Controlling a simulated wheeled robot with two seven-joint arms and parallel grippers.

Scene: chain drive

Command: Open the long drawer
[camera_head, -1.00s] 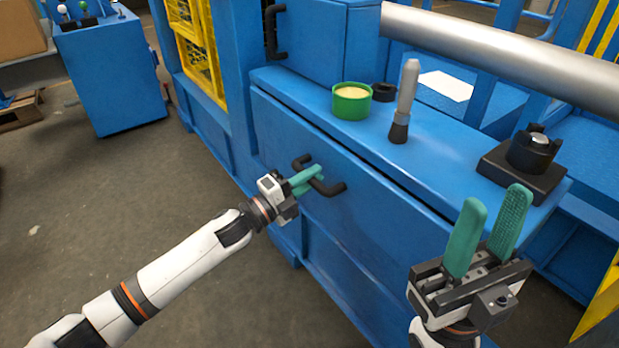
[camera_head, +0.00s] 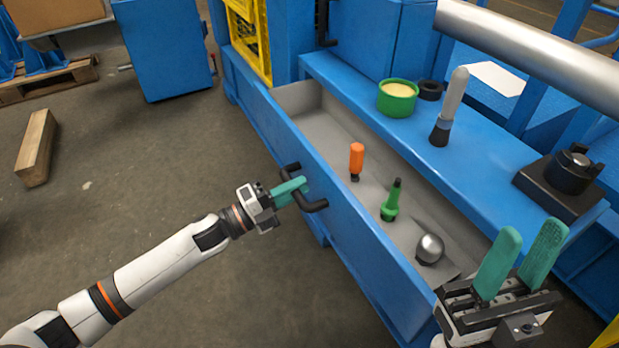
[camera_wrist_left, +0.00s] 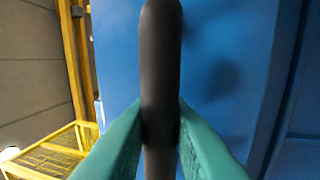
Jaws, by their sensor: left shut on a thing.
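The long blue drawer (camera_head: 345,213) stands pulled out from the blue bench, and its grey inside shows. Its black handle (camera_head: 313,206) is on the front panel. My left gripper (camera_head: 297,188) is shut on this handle; in the left wrist view the green fingers (camera_wrist_left: 160,125) press on both sides of the dark handle bar (camera_wrist_left: 161,70). My right gripper (camera_head: 522,262) is open and empty, fingers apart, near the right end of the drawer.
In the drawer lie an orange-handled tool (camera_head: 356,158), a green tool (camera_head: 391,200) and a round metal piece (camera_head: 430,249). On the bench top stand a green tin (camera_head: 397,98), a grey-tipped tool (camera_head: 450,105) and a black block (camera_head: 560,180). A wooden beam (camera_head: 36,147) lies on the floor.

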